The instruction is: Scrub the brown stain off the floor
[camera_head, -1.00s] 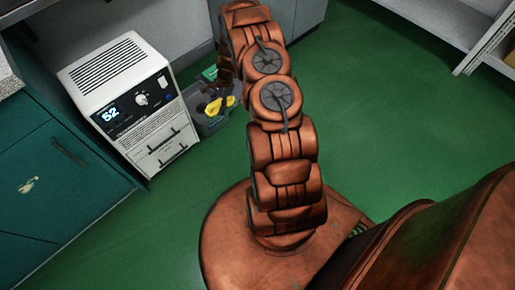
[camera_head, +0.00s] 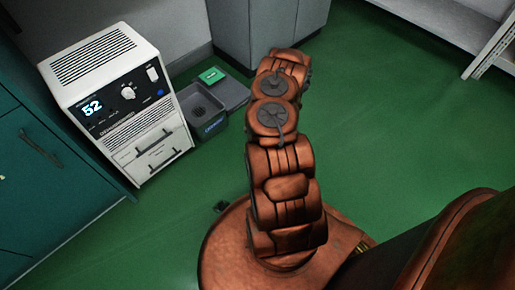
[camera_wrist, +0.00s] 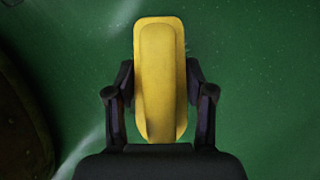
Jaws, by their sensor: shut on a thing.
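My gripper (camera_wrist: 160,105) is shut on a yellow brush-like thing (camera_wrist: 160,75) with a rounded end, seen from above in the wrist view. Its underside is hidden, so I cannot tell whether it has bristles. Green floor lies beneath it, and I cannot tell whether it touches the floor. In the head view the gripper and the yellow thing are hidden behind my arm. No brown stain on the floor (camera_head: 400,130) can be made out in either view.
A grey bin (camera_head: 208,130) stands beside a white instrument (camera_head: 115,100) reading 52. A small green item (camera_head: 211,75) lies behind the bin. Teal cabinets (camera_head: 60,170) are at left, a grey cabinet (camera_head: 260,35) behind, a shelf (camera_head: 490,45) at upper right. Floor at right is clear.

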